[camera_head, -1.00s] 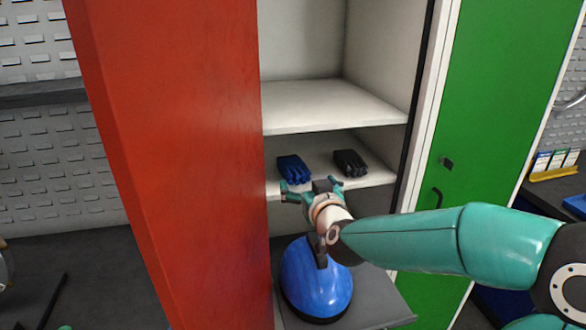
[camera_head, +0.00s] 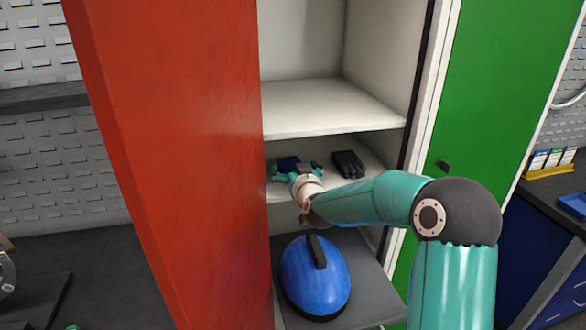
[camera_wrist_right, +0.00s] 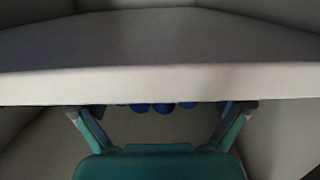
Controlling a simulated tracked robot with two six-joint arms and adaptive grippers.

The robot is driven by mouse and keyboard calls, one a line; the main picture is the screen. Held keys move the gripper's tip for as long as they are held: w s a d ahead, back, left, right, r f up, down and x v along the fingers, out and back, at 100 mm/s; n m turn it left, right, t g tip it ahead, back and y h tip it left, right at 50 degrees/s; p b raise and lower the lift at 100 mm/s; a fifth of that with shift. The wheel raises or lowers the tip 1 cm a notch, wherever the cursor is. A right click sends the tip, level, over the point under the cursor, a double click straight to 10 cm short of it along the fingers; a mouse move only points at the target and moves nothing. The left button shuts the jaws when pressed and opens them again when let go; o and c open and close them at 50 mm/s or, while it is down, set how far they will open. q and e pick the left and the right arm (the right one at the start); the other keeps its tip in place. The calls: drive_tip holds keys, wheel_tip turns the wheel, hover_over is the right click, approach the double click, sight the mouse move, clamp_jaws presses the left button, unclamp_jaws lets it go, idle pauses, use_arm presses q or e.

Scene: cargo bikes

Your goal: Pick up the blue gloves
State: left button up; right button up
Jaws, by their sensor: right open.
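The blue gloves (camera_head: 288,162) lie on the middle shelf of the open locker, partly hidden behind my right gripper (camera_head: 296,174). In the right wrist view, the blue fingertips of the gloves (camera_wrist_right: 162,107) show just under the edge of the upper shelf, between the two fingers of my open right gripper (camera_wrist_right: 162,110). The gripper is at the shelf front, close to the gloves. I cannot tell whether it touches them.
Black gloves (camera_head: 348,164) lie right of the blue ones. The upper shelf (camera_head: 325,108) hangs close above the gripper. A blue helmet (camera_head: 314,283) sits below. The red door (camera_head: 170,160) stands open at left; a green door (camera_head: 500,80) is at right.

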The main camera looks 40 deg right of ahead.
drive_tip(key=c, duration=1.3)
